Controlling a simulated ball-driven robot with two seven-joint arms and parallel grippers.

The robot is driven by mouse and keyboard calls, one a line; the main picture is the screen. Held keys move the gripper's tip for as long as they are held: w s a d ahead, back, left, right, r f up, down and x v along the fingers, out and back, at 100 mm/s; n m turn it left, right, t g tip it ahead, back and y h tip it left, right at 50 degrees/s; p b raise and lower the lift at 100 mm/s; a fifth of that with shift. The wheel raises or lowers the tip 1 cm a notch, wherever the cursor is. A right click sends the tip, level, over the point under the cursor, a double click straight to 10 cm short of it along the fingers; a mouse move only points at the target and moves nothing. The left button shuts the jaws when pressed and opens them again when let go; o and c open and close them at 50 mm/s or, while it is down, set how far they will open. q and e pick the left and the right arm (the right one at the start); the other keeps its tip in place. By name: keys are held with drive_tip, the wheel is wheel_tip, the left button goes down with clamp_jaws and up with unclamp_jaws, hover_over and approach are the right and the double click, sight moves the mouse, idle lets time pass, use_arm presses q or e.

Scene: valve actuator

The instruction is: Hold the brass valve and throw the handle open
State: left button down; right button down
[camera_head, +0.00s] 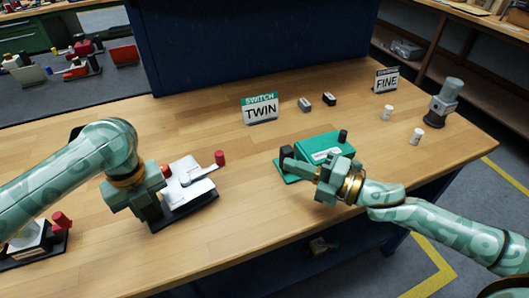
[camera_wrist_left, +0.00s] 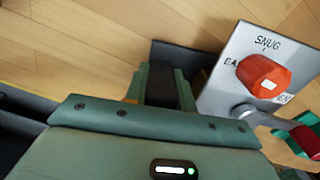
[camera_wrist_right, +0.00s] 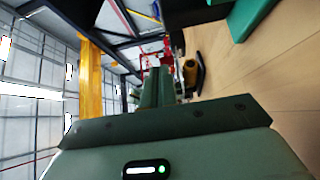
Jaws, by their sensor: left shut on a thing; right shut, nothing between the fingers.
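The valve unit has a silver top (camera_head: 190,178) on a dark base, and a lever ending in a red grip (camera_head: 219,158) reaches right. In the left wrist view its grey plate (camera_wrist_left: 230,80) reads SNUG and bears an orange-red knob (camera_wrist_left: 264,78). My left gripper (camera_head: 158,192) is shut at the unit's left side; the gripped part is hidden. A brass-coloured body (camera_wrist_right: 190,72) on a dark base shows small in the right wrist view. My right gripper (camera_head: 290,165) is shut and empty, pointing left beside the green box.
The green box (camera_head: 325,147) with a black knob stands by my right gripper. A TWIN sign (camera_head: 261,108), a FINE sign (camera_head: 386,80), small blocks and white cylinders stand behind. Another red-handled unit (camera_head: 62,220) is at far left. Bare table lies between the valve unit and green box.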

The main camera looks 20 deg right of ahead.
use_arm(q)
drive_tip(key=shift+s+f, duration=0.15)
drive_tip(key=shift+f, duration=0.15)
drive_tip(key=c, duration=1.3)
unclamp_jaws()
drive_tip(key=shift+o, duration=1.1)
drive_tip(key=shift+r, duration=0.1)
drive_tip(key=shift+r, duration=0.1)
